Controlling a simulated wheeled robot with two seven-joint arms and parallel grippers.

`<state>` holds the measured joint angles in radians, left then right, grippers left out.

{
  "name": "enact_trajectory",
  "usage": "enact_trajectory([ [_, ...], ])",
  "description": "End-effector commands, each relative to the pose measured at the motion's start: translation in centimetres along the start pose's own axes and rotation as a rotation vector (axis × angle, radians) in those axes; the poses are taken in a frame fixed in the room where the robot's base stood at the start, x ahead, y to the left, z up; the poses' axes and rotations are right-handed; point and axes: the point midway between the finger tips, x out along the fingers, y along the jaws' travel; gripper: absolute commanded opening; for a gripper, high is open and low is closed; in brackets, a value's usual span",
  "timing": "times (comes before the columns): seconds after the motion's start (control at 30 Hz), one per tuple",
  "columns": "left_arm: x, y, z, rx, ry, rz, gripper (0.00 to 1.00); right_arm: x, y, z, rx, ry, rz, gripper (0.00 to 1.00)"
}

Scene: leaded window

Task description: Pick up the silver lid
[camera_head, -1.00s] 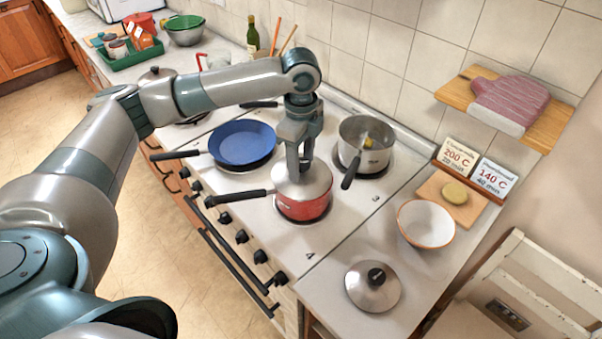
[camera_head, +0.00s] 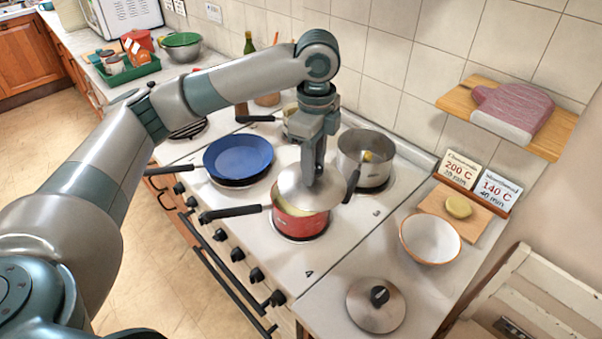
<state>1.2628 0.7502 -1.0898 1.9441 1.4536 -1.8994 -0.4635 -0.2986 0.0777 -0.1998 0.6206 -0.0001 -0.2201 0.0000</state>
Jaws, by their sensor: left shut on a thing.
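A round silver lid (camera_head: 295,190) is held by my left gripper (camera_head: 314,172). The fingers are shut at its top, and they hide the knob. The lid hangs just above the red pot (camera_head: 300,222) on the front burner, slightly tilted and shifted to the right. Part of the pot's pale inside shows at the left of the lid. A second silver lid (camera_head: 370,312) with a black knob lies flat on the counter at the lower right, with no gripper near it. My right gripper is not in view.
A blue pan (camera_head: 238,154) stands left of the red pot, and a steel pot (camera_head: 365,150) behind it to the right. Right of the stove are a white bowl (camera_head: 431,239) and a wooden board (camera_head: 468,228). A shelf (camera_head: 457,101) juts from the wall.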

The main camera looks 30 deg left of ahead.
Motion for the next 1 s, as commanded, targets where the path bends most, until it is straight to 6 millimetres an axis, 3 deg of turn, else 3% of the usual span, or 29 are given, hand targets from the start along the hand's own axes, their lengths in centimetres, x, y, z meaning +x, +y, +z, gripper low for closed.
enact_trajectory([
  [0.2, -2.4, 1.2, -3.9, 0.005, 0.002, -0.005, 0.0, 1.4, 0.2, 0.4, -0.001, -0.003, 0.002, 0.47],
  [0.4, -3.8, 2.0, -6.0, 0.0, 0.002, -0.003, 0.0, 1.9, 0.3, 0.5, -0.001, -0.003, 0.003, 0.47],
  [1.0, -4.4, 2.3, -6.6, -0.002, 0.001, -0.003, 0.0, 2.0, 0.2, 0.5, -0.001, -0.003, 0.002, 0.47],
])
